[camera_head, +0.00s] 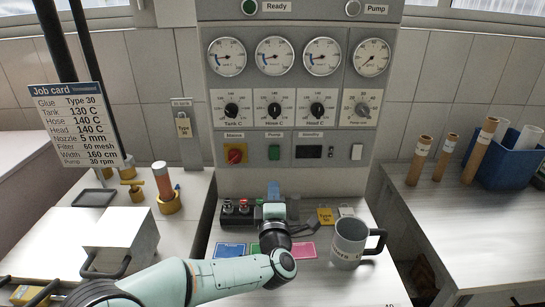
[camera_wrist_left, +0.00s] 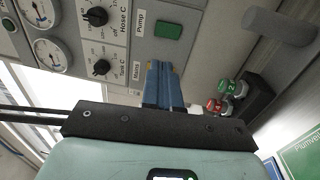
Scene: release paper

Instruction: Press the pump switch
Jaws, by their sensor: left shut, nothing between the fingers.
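The green pump switch (camera_head: 274,152) sits on the grey control panel under a "Pump" label, right of the red and yellow mains switch (camera_head: 235,154). In the left wrist view the pump switch (camera_wrist_left: 168,31) shows as a green block beyond the fingertips. My left gripper (camera_head: 273,188) is shut and empty, its blue fingers together just in front of the panel and below the pump switch, apart from it in the head view. The fingers also show in the left wrist view (camera_wrist_left: 161,66). The mains switch is not clearly seen there. My right gripper is not in view.
A grey mug (camera_head: 348,242) stands to the right on the bench. Gauges (camera_head: 275,56) and dials (camera_head: 274,110) fill the panel above. A job card (camera_head: 78,120) is at left.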

